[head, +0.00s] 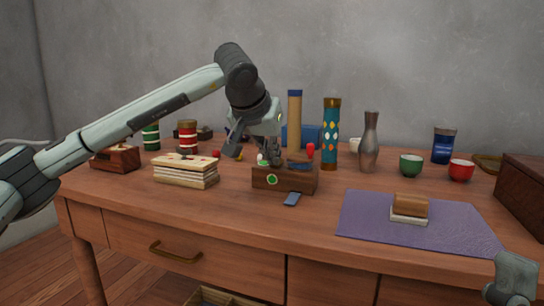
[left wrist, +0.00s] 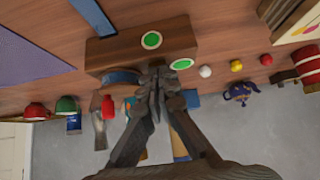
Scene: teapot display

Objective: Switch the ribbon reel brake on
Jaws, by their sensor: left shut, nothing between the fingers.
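A wooden block (head: 266,186), likely the ribbon reel's base, stands near the table's middle. It has a green disc (head: 272,179) on its front and a blue strip (head: 292,199) lies before it. The block also shows in the left wrist view (left wrist: 110,53), with the green disc (left wrist: 151,40) and a second green disc (left wrist: 181,64) close to my fingertips. My left gripper (head: 272,156) is shut and empty, just over the block's top; the wrist view shows its fingertips (left wrist: 160,72) together there. I cannot tell whether they touch it, nor pick out the brake.
A stack of cards or books (head: 186,175) stands left of the block. A tan tube (head: 294,115), a teal patterned cylinder (head: 331,130) and a grey vase (head: 370,145) stand behind. A purple mat (head: 365,215) lies at right. Table space before the block is mostly clear.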

